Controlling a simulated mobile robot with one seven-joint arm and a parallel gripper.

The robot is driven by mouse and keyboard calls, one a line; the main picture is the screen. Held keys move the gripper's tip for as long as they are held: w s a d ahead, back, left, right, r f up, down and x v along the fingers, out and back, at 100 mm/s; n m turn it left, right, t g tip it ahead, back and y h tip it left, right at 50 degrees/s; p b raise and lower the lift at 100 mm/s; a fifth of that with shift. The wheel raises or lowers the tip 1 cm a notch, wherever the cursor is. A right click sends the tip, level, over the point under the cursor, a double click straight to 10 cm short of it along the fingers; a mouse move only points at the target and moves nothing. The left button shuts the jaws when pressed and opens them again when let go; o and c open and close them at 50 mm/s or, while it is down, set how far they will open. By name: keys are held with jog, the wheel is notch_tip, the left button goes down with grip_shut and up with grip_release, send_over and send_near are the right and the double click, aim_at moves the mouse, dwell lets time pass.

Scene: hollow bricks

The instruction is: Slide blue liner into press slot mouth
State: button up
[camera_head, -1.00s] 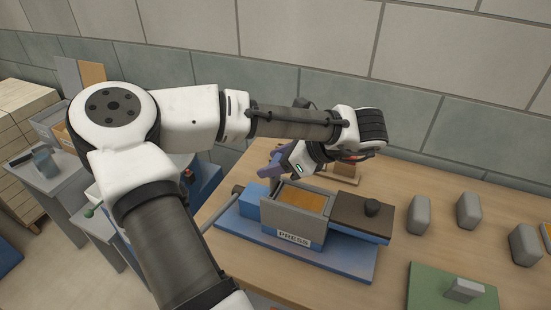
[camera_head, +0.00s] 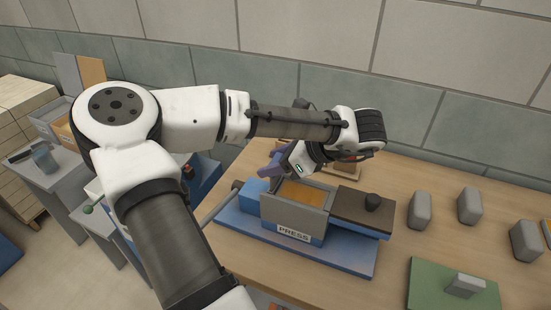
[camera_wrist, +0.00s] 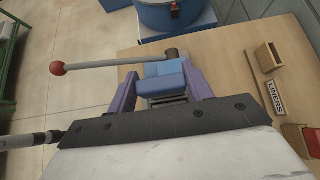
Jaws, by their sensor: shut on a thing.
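The grey press box (camera_head: 312,238) marked PRESS stands on a blue base (camera_head: 335,259). Its open top shows an orange interior (camera_head: 301,194). My gripper has purple fingers (camera_head: 274,163), and they are just behind and above the box's left part in the head view. In the wrist view my gripper (camera_wrist: 160,84) has one finger on each side of a blue block, which looks like the blue liner (camera_wrist: 163,85). A lighter blue press block (camera_wrist: 160,68) shows just beyond it. The liner is hidden in the head view, and I cannot tell whether it touches the slot mouth.
A lever with a red knob (camera_wrist: 57,68) sticks out from the press. A wooden rack labelled LINERS (camera_wrist: 272,95) stands at the right in the wrist view. A dark lid with a knob (camera_head: 362,207) is right of the box. Several grey blocks (camera_head: 470,206) stand further right.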

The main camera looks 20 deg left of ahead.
jog(key=shift+f+b, duration=1.15)
jog(key=shift+f, duration=0.95)
jog(key=o, duration=1.1)
jog(key=shift+r, duration=0.1)
jog(key=p+v, duration=0.3)
jog(key=v, duration=0.9)
jog(key=shift+r, duration=0.25)
jog(key=shift+d+r+p, duration=0.25)
jog(key=shift+d+p, duration=0.4)
jog(key=shift+d, duration=0.05)
jog(key=shift+f, duration=0.1)
